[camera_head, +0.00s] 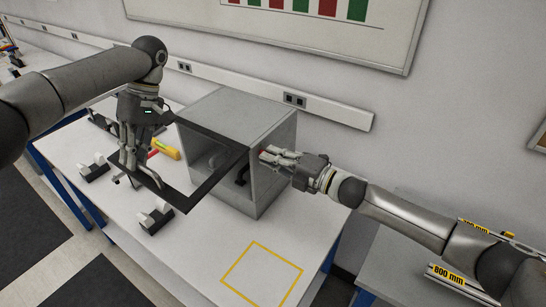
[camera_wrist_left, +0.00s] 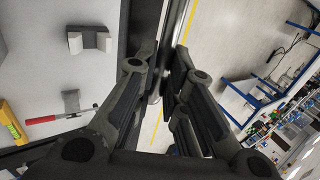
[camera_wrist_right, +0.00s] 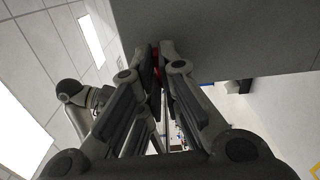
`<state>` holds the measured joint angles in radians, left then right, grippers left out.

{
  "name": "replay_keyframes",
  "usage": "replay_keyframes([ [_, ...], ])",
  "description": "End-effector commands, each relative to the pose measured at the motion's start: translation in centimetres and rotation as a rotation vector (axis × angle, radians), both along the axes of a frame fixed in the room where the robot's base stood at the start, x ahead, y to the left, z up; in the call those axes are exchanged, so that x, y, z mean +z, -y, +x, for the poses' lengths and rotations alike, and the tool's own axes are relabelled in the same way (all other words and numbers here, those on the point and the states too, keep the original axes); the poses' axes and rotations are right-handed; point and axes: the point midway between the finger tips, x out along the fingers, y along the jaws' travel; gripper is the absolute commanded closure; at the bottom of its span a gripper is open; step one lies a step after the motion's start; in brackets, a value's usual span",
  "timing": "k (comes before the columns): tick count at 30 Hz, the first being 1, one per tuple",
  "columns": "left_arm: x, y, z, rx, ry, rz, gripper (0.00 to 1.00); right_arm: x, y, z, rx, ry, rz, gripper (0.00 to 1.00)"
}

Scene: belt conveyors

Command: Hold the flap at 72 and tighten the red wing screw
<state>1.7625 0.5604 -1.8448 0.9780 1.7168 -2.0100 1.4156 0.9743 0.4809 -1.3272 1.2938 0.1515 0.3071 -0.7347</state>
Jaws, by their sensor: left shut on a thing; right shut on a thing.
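A grey box (camera_head: 265,120) stands on the white table with its dark framed flap (camera_head: 180,200) swung out to the left. The flap's angle cannot be read. My right gripper (camera_head: 268,154) is shut on the red wing screw (camera_wrist_right: 156,62) at the box's right side wall. The fingers hide most of the screw; only a little red shows.
Grey notched blocks (camera_head: 155,217) stand on the white table (camera_head: 190,265). A yellow level (camera_head: 167,148) and a red-handled hammer (camera_wrist_left: 60,117) lie behind the left gripper. A yellow square outline (camera_head: 262,275) marks clear table at the front. Yellow-labelled bars (camera_head: 450,276) lie at the right.

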Motion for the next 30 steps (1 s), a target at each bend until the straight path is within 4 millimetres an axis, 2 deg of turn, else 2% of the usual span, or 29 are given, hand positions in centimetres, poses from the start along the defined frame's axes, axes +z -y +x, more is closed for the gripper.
replay_keyframes([
  [30, 0.03, -0.15, 0.02, 0.003, 0.001, 0.002, 1.00, -0.07, 0.05, -0.02, 0.000, -0.835, 0.489, 1.00],
])
